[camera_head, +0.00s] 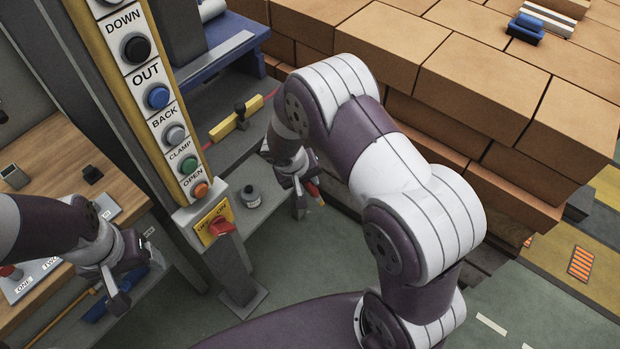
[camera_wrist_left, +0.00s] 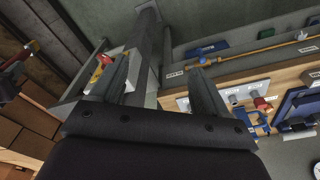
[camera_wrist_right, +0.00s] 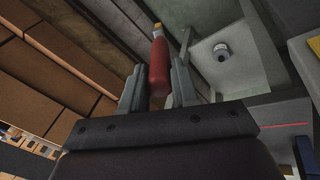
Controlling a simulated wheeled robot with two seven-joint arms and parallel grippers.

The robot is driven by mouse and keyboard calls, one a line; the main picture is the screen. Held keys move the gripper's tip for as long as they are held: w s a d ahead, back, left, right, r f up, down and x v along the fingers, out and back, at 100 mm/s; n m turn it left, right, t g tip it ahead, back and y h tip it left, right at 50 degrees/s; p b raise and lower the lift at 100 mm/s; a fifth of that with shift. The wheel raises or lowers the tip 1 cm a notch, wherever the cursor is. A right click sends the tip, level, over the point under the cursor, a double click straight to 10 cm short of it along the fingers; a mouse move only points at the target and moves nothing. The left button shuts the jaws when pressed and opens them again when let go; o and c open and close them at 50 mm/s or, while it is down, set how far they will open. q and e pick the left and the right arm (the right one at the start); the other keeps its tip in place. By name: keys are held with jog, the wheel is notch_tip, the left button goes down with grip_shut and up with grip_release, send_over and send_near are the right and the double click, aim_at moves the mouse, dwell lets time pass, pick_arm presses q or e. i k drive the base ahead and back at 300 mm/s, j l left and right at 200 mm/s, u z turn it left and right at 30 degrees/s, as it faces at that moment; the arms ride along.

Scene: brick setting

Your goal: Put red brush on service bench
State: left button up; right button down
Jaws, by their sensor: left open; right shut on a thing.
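The red brush (camera_wrist_right: 158,66) is between the fingers of my right gripper (camera_wrist_right: 158,88), its red handle pointing up and away with a yellowish end. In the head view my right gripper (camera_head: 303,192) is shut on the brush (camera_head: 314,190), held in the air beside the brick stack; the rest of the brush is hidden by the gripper. A wooden-topped bench (camera_head: 58,148), likely the service bench, stands at the left. My left gripper (camera_head: 132,282) is open and empty in front of that bench; its spread fingers also show in the left wrist view (camera_wrist_left: 160,85).
A control post with labelled buttons (camera_head: 157,97) and a red switch (camera_head: 220,227) stands between my grippers. A small grey jar (camera_head: 250,197) sits on a grey ledge beside it. A large brick stack (camera_head: 480,85) fills the upper right.

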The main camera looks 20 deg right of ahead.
aim_at(59, 159)
jog(key=i+l+u, duration=0.1)
jog(key=l+u, duration=1.25)
jog(key=k+j, duration=0.05)
